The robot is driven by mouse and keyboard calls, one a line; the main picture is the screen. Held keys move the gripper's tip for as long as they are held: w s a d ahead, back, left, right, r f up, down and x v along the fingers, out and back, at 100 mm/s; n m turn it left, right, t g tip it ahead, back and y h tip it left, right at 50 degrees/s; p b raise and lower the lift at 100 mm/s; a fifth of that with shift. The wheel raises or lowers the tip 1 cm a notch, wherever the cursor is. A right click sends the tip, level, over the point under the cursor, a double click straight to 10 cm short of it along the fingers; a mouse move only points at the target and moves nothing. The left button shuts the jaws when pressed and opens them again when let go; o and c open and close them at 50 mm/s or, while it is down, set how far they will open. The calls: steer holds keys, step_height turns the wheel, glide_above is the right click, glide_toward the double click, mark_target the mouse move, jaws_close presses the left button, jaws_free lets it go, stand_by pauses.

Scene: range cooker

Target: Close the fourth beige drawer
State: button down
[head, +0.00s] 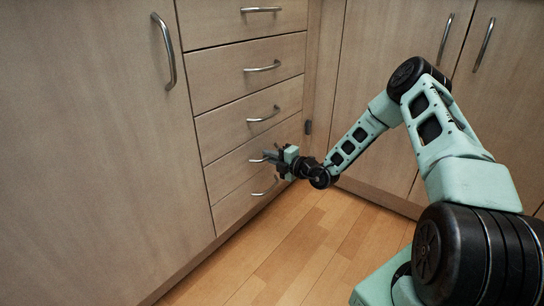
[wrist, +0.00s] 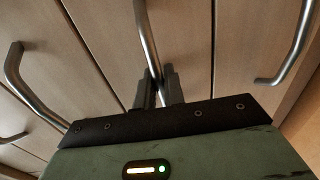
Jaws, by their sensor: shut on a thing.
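The fourth beige drawer (head: 225,176), counted from the top, is in the stack of wooden drawers in the head view. Its front looks about level with its neighbours; I see no clear gap. My gripper (head: 270,157) is at this drawer's metal handle (head: 256,160), its fingers shut on it. In the wrist view, the curved handle (wrist: 147,35) runs down between the two fingers of my gripper (wrist: 158,90). The fingers and my wrist hide part of the handle and the right part of the drawer front.
The third drawer (head: 220,130) above and the fifth drawer (head: 230,208) below look shut. A tall cabinet door (head: 90,150) stands left, and cabinet doors (head: 380,50) stand right, close behind my arm. The wooden floor (head: 300,240) in front is clear.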

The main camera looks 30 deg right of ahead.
steer(key=c, duration=1.6)
jaws_free()
steer(key=shift+w+a, duration=0.1)
steer(key=shift+w, duration=0.05)
steer(key=p+v, duration=0.8)
steer(key=v, duration=0.9)
